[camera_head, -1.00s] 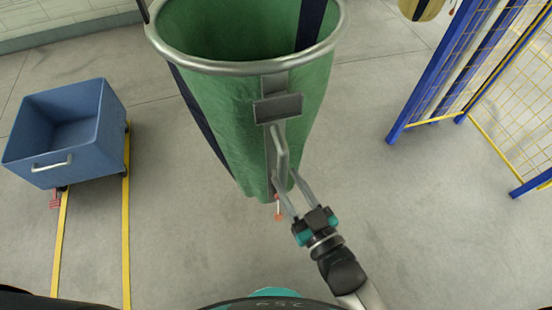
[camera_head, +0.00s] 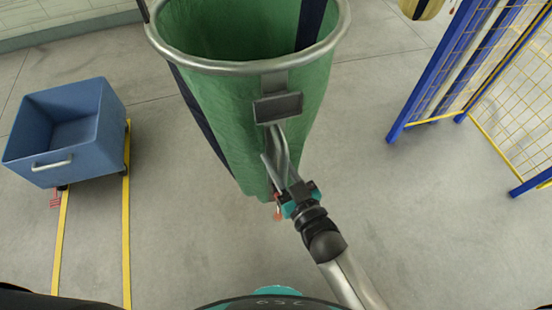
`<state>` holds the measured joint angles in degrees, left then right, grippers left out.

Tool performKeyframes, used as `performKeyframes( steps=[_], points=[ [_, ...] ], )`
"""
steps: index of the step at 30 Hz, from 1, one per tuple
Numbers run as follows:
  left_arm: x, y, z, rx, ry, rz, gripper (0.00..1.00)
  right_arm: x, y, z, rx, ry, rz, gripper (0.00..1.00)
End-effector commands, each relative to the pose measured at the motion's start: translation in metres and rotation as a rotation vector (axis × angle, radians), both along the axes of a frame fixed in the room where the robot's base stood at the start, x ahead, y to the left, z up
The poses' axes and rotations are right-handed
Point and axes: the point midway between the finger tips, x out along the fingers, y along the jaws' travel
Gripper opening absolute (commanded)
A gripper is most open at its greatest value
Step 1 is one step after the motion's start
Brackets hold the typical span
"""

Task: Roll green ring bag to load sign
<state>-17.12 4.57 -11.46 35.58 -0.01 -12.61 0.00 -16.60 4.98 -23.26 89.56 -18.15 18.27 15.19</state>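The green ring bag (camera_head: 225,105) hangs open at the top centre, with a grey metal ring (camera_head: 250,68) around its mouth. A grey plate (camera_head: 278,107) with a bent grey handle bar (camera_head: 279,140) is on its near side. My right gripper (camera_head: 274,157) is at this bar, its fingers spread around or beside it; the overlap hides whether they touch. A visible gap shows at the left finger. My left gripper is out of view. I cannot make out a load sign.
A blue wheeled bin (camera_head: 65,130) stands at the left by yellow floor lines (camera_head: 127,225). A blue and yellow mesh fence (camera_head: 440,75) stands at the right. A yellowish round object (camera_head: 422,8) is at the top right. The floor between bag and fence is clear.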

Motion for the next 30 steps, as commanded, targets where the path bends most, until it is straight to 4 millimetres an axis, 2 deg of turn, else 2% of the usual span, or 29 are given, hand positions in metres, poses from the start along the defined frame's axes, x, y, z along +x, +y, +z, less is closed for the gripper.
performKeyframes(
  steps=[1, 4, 30],
  points=[
    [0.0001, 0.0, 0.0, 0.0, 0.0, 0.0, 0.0, -0.0002, 0.0, -0.0001, 0.0, 0.0, 0.0, 0.1],
    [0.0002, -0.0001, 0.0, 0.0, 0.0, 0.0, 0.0, -0.0003, -0.0001, -0.0001, 0.0, 0.0, 0.0, 0.0],
    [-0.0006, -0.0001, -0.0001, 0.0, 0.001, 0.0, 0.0, -0.0004, -0.0001, -0.0002, 0.0, 0.0, 0.0, 0.0]
  ],
)
